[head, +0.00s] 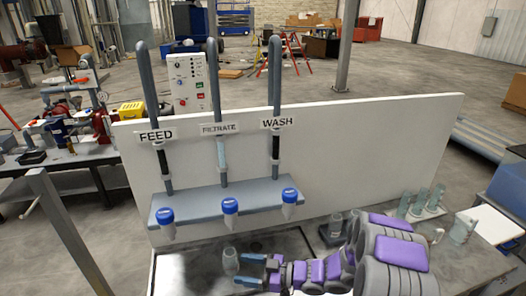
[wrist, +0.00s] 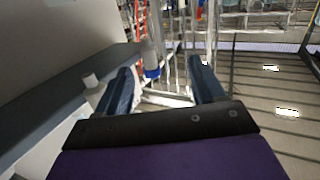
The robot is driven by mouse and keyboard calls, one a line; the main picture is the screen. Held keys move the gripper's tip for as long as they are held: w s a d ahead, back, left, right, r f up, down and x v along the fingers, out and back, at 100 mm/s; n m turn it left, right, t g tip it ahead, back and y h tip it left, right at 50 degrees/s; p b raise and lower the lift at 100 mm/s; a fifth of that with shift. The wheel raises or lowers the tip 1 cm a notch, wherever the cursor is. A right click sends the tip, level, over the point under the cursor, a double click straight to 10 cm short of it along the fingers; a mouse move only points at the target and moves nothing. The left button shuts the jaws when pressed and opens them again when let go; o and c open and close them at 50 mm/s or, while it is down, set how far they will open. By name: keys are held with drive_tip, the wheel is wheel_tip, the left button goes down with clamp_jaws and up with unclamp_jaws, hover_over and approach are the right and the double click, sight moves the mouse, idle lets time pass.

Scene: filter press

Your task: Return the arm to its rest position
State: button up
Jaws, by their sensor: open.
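My arm, grey with purple panels, reaches in from the lower right in the head view. My gripper (head: 243,269) is open low over the dark tray area (head: 190,272) in front of the white panel. A clear cup (head: 230,260) stands just left of the fingertips; I cannot tell whether they touch it. In the wrist view my gripper (wrist: 163,78) shows its two dark fingers spread apart, with nothing clearly held. A blue-ended nozzle (wrist: 151,62) shows beyond and between them.
A white panel (head: 370,145) carries FEED, FILTRATE and WASH pipes. Blue-capped nozzles (head: 230,206) hang from a grey shelf (head: 195,198) behind my gripper. Several clear vessels (head: 421,202) stand in a rack at right, near my arm. A clear jug (head: 462,229) stands farther right.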

drive_tip(key=w+d+m+t+h+b, duration=0.3)
drive_tip(key=w+d+t+h, duration=0.2)
drive_tip(key=w+d+h, duration=0.4)
drive_tip(key=s+d+r+m+h+b, duration=0.1)
drive_tip(key=s+d+r+m+h, duration=0.1)
drive_tip(key=d+m+h, duration=0.3)
drive_tip(key=s+d+r+m+h+b, duration=0.1)
drive_tip(key=s+d+r+h, duration=0.2)
drive_tip(key=d, duration=0.5)
drive_tip(key=s+d+m+g+h+b, duration=0.25)
drive_tip(key=s+m+g, duration=0.4)
drive_tip(key=s, duration=1.75)
drive_tip(key=s+a+g+y+b, duration=0.2)
drive_tip(key=s+a, duration=0.4)
drive_tip(key=s, duration=0.8)
drive_tip(key=shift+r+m+g+y, duration=0.35)
drive_tip(key=shift+r+g, duration=0.05)
drive_tip(key=shift+g, duration=0.35)
drive_tip(key=shift+c, duration=0.3)
